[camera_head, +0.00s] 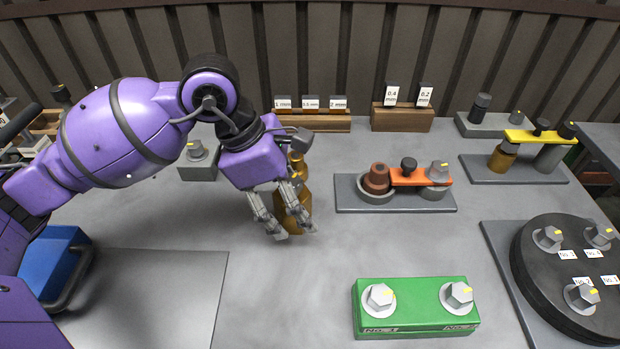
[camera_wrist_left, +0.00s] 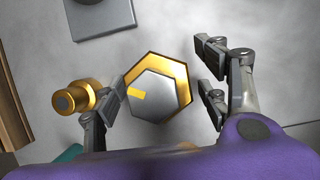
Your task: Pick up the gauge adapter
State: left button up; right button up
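A brass piece (camera_head: 293,215) stands on the grey table in the head view, partly hidden behind my left gripper (camera_head: 296,232); I take it to be the gauge adapter. In the left wrist view I look down on its gold hexagonal rim (camera_wrist_left: 178,68) and a grey hexagonal top with a yellow mark. A round brass stub (camera_wrist_left: 73,97) shows at its left side. My left gripper points down with its fingers apart, on either side of the hexagonal piece. I see no firm grip on it. My right gripper is not in view.
A grey tray with an orange bracket (camera_head: 408,177) stands to the right. A green block with two knobs (camera_head: 416,312) is in front, and a black round turntable (camera_head: 550,290) at the far right. Wooden racks (camera_head: 318,122) line the back. The table between the gripper and green block is clear.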

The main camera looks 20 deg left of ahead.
pick_arm(q)
grip_shut()
jog(key=shift+r, duration=0.1)
jog(key=shift+w, duration=0.1)
dwell(0.3)
